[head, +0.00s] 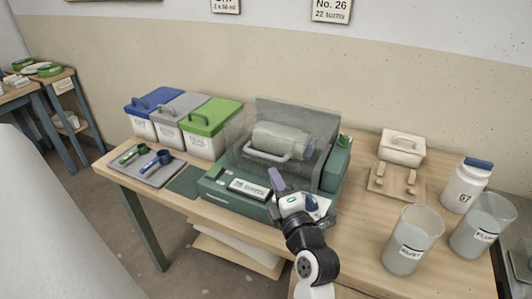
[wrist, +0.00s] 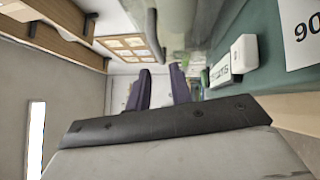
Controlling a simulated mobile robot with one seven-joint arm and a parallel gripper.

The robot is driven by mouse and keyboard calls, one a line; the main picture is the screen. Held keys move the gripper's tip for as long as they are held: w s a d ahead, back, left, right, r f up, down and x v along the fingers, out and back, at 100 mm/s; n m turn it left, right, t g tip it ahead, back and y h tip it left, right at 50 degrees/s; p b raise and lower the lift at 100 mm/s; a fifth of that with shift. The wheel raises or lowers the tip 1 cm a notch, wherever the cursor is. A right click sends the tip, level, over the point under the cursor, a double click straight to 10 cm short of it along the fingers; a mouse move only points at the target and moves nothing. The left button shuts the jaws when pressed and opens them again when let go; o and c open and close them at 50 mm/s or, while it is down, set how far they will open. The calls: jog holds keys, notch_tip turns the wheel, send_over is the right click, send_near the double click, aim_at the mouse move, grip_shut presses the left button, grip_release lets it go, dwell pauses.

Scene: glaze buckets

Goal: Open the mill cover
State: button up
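The mill (head: 236,203) is a green machine in the middle of the table. Its see-through grey cover (head: 238,156) appears to be down over a pale green jar (head: 280,138). A light grey bar handle (head: 266,157) is on the cover's front. My gripper (head: 276,180) is in front of the mill's right part, near the handle but apparently apart from it. In the wrist view its two purple fingers (wrist: 160,88) stand apart with nothing between them. The mill's green body also shows in the wrist view (wrist: 270,55).
Three lidded bins, blue (head: 147,104), grey (head: 180,110) and green (head: 212,118), stand left of the mill. A tray with scoops (head: 152,178) lies at the far left.

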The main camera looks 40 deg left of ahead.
aim_at(264, 155)
jog(key=p+x, duration=0.1)
jog(key=x, duration=0.1)
jog(key=p+x, duration=0.1)
jog(key=x, duration=0.4)
jog(key=shift+w+a+r+p, duration=0.2)
jog(key=shift+a+r+p, duration=0.1)
jog(key=shift+r+p, duration=0.1)
jog(key=shift+w+a+f, duration=0.1)
jog(key=shift+w+a, duration=0.2)
jog(key=shift+a, duration=0.15)
grip_shut()
